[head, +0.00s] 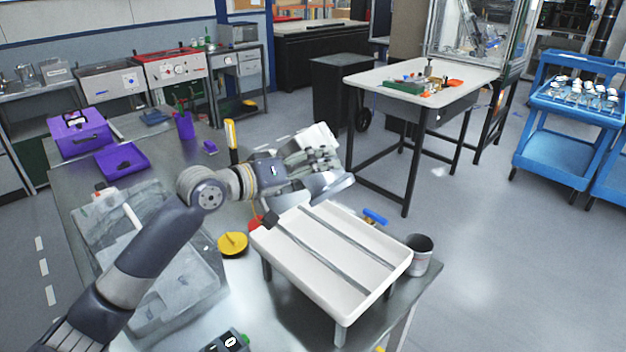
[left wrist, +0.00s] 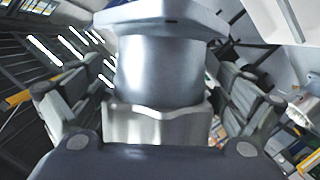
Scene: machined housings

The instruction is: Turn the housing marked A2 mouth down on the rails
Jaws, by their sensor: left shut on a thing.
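My left gripper (head: 312,160) is raised at the far left corner of the white rail stand. In the left wrist view the gripper (left wrist: 158,105) is shut on a grey metal housing (left wrist: 160,70), its fingers on either side of the round body. A wide flange (left wrist: 160,18) shows at the top of that view. No A2 mark is readable, and I cannot tell which way the mouth faces. The white stand (head: 290,254) has two dark rails (head: 334,262) running along it, with nothing on them. My right gripper is not in view.
A clear bin (head: 165,300) stands left of the stand, under my left arm. A yellow disc (head: 233,243), a dark cup (head: 419,254) and a blue item (head: 375,216) are close around the stand. Purple boxes (head: 80,135) are at the far left.

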